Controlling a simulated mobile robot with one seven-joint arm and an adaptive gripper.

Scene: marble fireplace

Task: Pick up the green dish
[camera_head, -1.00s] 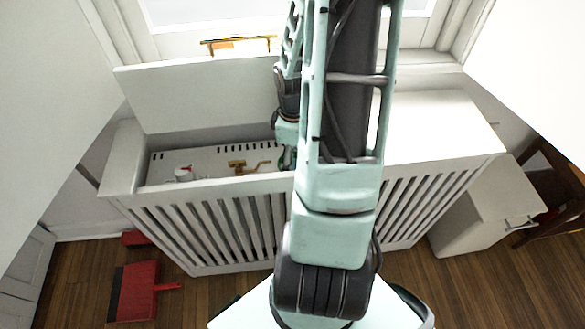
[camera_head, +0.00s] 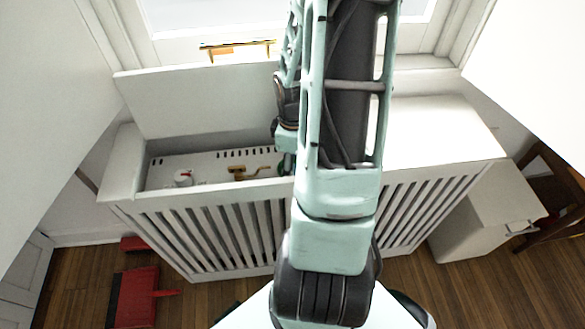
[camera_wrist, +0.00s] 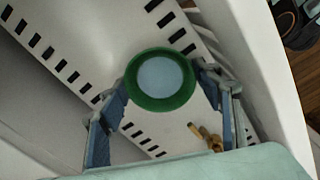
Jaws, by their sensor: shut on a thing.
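The green dish (camera_wrist: 160,104) is round, with a thick green rim and a pale blue-grey middle. In the wrist view it sits between the two fingers of my gripper (camera_wrist: 163,82), which are shut on its sides. In the head view my gripper (camera_head: 286,162) is mostly hidden by my arm, over the open section of the white slatted radiator cover. Only a small bit of green shows there, beside the arm. I cannot tell whether the dish is clear of the surface below.
The slatted cover (camera_head: 225,228) has a raised lid (camera_head: 200,98) behind the opening. A red dustpan (camera_head: 137,298) lies on the floor at left; a white cabinet (camera_head: 480,215) stands right.

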